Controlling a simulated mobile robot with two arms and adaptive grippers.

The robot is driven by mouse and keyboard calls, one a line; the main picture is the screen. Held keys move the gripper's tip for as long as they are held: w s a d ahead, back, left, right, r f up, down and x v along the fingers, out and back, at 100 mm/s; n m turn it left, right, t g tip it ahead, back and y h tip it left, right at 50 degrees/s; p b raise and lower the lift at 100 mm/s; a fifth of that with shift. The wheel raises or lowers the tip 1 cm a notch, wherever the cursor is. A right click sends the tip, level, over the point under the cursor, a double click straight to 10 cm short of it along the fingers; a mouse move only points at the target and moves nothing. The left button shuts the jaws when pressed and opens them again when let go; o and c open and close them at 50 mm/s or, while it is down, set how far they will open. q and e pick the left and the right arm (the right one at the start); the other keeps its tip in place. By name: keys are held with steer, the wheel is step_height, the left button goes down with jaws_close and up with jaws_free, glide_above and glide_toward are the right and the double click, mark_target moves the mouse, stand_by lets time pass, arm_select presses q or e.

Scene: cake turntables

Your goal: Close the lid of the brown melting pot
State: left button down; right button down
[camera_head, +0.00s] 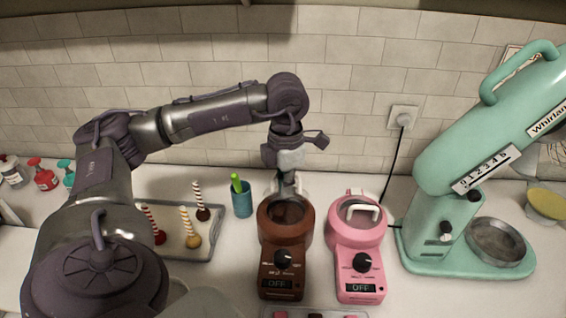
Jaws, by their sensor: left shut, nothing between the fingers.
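The brown melting pot (285,250) stands on the counter near the middle, with a black knob and a display reading OFF. Its round top (286,213) shows dark brown. Light pale parts show at its back rim, partly covered by my gripper, and I cannot tell clearly how the lid sits. My left gripper (288,188) points down at the back edge of the pot's top, shut and empty. I cannot tell whether it touches the pot. My right gripper is not in view.
A pink melting pot (357,262) with a pale lid handle stands close on the right. A blue cup (242,203) stands left, beside a tray (194,255) of striped sticks. A mint stand mixer (436,208) stands at right. A palette (275,314) lies in front.

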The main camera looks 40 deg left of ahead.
arm_select(q)
steer(key=shift+s+d+f, duration=0.15)
steer(key=shift+s+f, duration=0.05)
steer(key=shift+f, duration=0.2)
steer(key=shift+r, duration=0.1)
steer(key=shift+s+d+r+p, duration=0.15)
steer(key=shift+r+p, duration=0.15)
steer(key=shift+r, duration=0.2)
step_height(320, 180, up, 6)
steer(key=s+d+p, duration=0.1)
steer(key=s+p, duration=0.1)
steer(key=p, duration=0.2)
steer(key=shift+d+r, duration=0.25)
steer(key=shift+d, duration=0.1)
steer(key=shift+a+f, duration=0.1)
